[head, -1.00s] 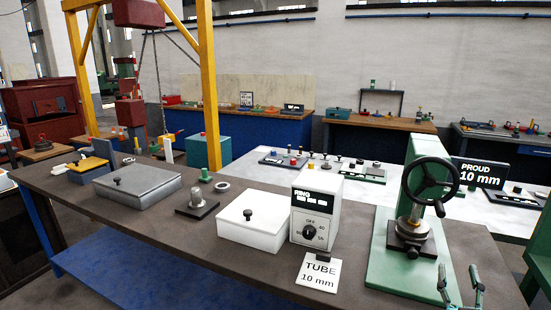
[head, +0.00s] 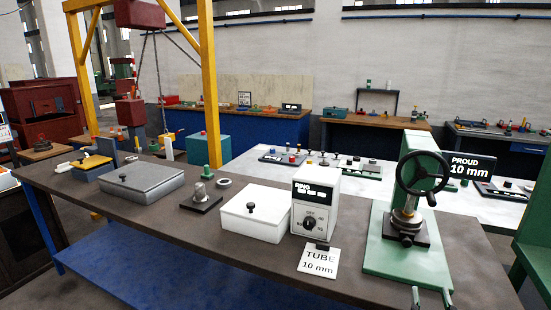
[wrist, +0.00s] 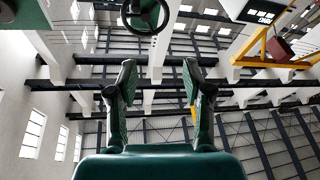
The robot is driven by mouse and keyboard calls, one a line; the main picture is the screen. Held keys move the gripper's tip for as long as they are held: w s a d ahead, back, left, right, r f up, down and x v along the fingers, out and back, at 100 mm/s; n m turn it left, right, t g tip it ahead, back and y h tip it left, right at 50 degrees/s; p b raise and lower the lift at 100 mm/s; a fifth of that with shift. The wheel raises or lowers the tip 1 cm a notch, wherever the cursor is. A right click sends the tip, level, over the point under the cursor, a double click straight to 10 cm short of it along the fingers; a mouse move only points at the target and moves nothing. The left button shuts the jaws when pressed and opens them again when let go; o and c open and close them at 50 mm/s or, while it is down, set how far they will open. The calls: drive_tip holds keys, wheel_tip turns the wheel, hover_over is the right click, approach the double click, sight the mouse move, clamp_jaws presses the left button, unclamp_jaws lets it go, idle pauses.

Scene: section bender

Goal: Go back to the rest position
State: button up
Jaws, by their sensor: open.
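My gripper (head: 431,299) is at the bottom edge of the head view, in front of the green press (head: 385,265). Only its two fingertips show there, apart and pointing up. In the wrist view my gripper (wrist: 158,80) has its fingers spread with nothing between them, against the ceiling. The press has a black handwheel (head: 423,173), which also shows at the top of the wrist view (wrist: 146,12). A metal piece (head: 406,218) sits under the press spindle, clear of my gripper.
On the brown bench stand a white control box (head: 316,205), a white lidded box (head: 255,212), a grey lidded box (head: 143,181) and a "TUBE 10 mm" card (head: 318,261). A "PROUD 10 mm" sign (head: 468,171) stands behind the press. A yellow hoist frame (head: 208,75) rises behind.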

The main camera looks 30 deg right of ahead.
drive_tip(key=s+a+f+n+y, duration=0.1)
drive_tip(key=s+a+f+y, duration=0.25)
drive_tip(key=a+f, duration=0.45)
drive_tip(key=s+a+f+n+y, duration=0.1)
drive_tip(key=s+a+f+y, duration=0.25)
drive_tip(key=a, duration=0.85)
drive_tip(key=s+a+f+n+y, duration=0.1)
drive_tip(key=s+a+f+y, duration=0.1)
drive_tip(key=s+a, duration=0.3)
drive_tip(key=s+a+f+n+g+y, duration=0.1)
drive_tip(key=s+a+y, duration=0.3)
drive_tip(key=s, duration=0.6)
drive_tip(key=shift+s+a+f+n+g+y, duration=0.35)
drive_tip(key=shift+a+n, duration=0.35)
drive_tip(key=shift+a, duration=0.6)
